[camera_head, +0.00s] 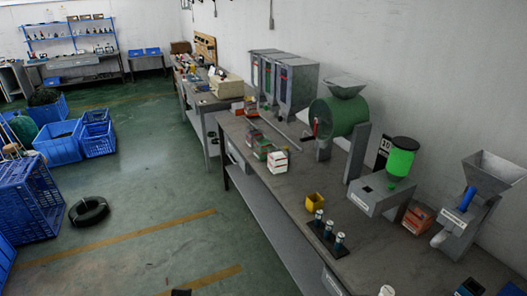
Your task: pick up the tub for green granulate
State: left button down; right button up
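A small yellow open tub (315,201) stands upright on the long grey workbench, near its front edge. It is the only small open tub I can make out. I see no green granulate in it, and its inside is too small to read clearly. Three tall grey bins with coloured front strips stand farther back against the wall; the nearest is the bin with the blue strip (298,85). Neither of my grippers can be made out. A small dark shape (181,292) is cut off by the bottom edge, and I cannot tell what it is.
The workbench (270,190) also holds a green drum machine (338,117), a machine with a green container (401,158), a grey hopper machine (478,205) and a dark rack of small cylinders (328,239). Blue crates (28,200) and a black ring (88,211) are on the floor at left.

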aim_at(263, 148)
jog(key=i+j, duration=0.25)
jog(key=i, duration=0.25)
jog(key=i+j, duration=0.2)
jog(key=i, duration=0.3)
jog(key=i+j, duration=0.25)
jog(key=i, duration=0.25)
jog(key=i+j+u, duration=0.1)
jog(key=i, duration=0.4)
jog(key=i+j+z, duration=0.35)
jog(key=i+j, duration=0.2)
jog(key=i, duration=0.25)
jog(key=i+j+z, duration=0.3)
jog(key=i+j, duration=0.45)
jog(key=z, duration=0.9)
